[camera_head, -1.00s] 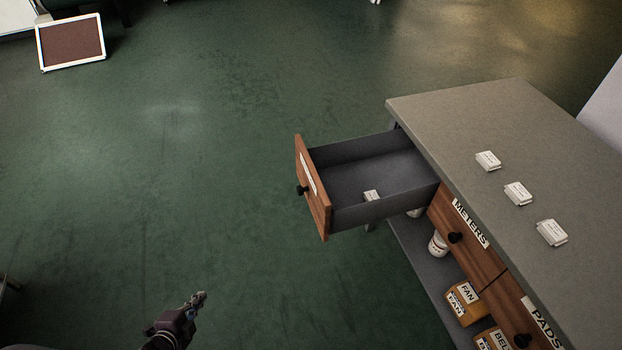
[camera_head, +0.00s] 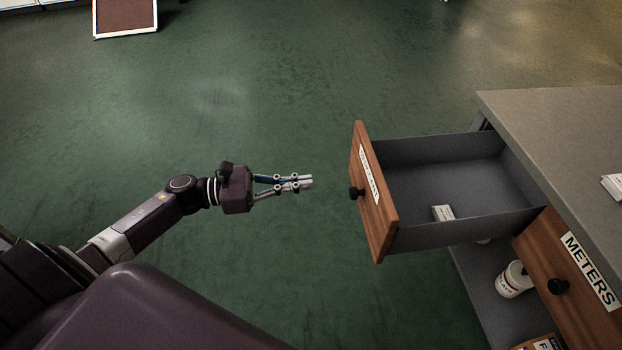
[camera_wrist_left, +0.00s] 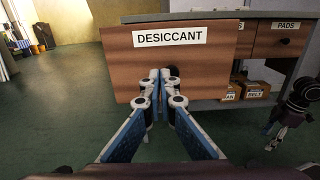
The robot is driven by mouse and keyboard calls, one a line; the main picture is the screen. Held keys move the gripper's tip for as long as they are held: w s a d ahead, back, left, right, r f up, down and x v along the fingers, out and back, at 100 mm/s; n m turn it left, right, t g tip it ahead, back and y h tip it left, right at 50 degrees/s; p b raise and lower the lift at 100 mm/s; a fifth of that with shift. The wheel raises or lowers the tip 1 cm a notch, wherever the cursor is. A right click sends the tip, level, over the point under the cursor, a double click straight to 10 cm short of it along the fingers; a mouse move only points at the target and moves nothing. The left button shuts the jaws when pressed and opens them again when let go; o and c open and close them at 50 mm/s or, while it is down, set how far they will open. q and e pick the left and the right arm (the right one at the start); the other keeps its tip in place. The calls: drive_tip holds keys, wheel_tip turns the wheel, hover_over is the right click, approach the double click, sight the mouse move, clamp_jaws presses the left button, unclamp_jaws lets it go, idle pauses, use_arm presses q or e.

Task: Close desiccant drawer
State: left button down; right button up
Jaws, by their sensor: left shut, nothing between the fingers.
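The desiccant drawer (camera_head: 372,190) stands pulled out from the grey bench, with a wooden front, a black knob (camera_head: 356,192) and a label. A small white packet (camera_head: 443,213) lies inside it. In the left wrist view the drawer front (camera_wrist_left: 120,75) faces me and its label reads DESICCANT. My left gripper (camera_head: 308,182) is shut and empty, to the left of the drawer front, with a gap between the fingertips and the knob. In the left wrist view the fingertips (camera_wrist_left: 160,75) partly hide the knob. My right gripper (camera_wrist_left: 277,138) appears at the right of the left wrist view; its jaw state is unclear.
The grey bench (camera_head: 550,115) fills the right side, with a METERS drawer (camera_head: 570,275) shut beside the open one. A white container (camera_head: 513,280) stands on the shelf (camera_head: 478,290) below. The green floor left of the drawer is clear.

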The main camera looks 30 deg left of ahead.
sight(364, 176)
use_arm(q)
drive_tip(key=p+x, duration=0.1)
drive_tip(key=x, duration=0.9)
drive_tip(key=shift+w, duration=0.15)
drive_tip(key=shift+w+d, duration=0.4)
drive_tip(key=shift+d, duration=0.2)
use_arm(e)
drive_tip(key=shift+s+d+f, duration=0.1)
drive_tip(key=shift+s+f, duration=0.5)
drive_tip(key=shift+f, duration=0.2)
drive_tip(key=shift+s+d+f, duration=0.1)
drive_tip(key=shift+s+f, duration=0.45)
drive_tip(key=shift+f, duration=0.2)
use_arm(q)
drive_tip(key=shift+d, duration=0.1)
